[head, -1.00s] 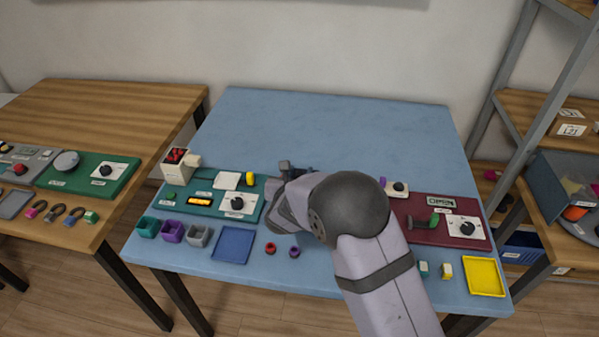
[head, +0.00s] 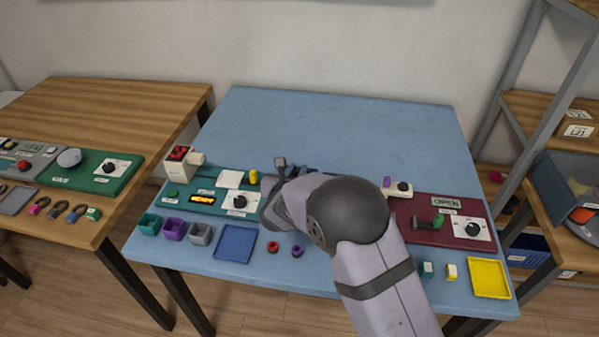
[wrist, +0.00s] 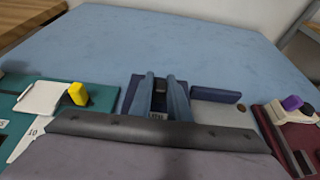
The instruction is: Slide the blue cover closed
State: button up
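My gripper (wrist: 161,82) reaches over the middle of the table, between the teal panel and the dark red panel. In the wrist view its two blue-grey fingers stand apart, with a small dark knob (wrist: 160,87) between them. I cannot tell whether the fingers touch the knob. The dark blue cover (wrist: 127,97) shows around and beneath the fingers. A light grey panel (wrist: 222,114) with a blue edge lies to its right. In the head view my gripper (head: 282,163) and arm hide most of this station.
The teal panel (head: 178,189) with a yellow peg (head: 253,176) lies left, and the dark red panel (head: 425,228) with a dial lies right. A blue tray (head: 235,243), a yellow tray (head: 489,278) and small bins line the front. The table's back (head: 340,120) is clear.

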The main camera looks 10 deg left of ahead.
jog(key=o, duration=0.3)
jog(key=shift+a, duration=0.25)
jog(key=shift+d, duration=0.1)
jog(key=shift+s, duration=0.1)
jog(key=b+v, duration=0.1)
jog(key=v, duration=0.6)
jog(key=shift+b, duration=0.3)
jog(key=shift+r, duration=0.1)
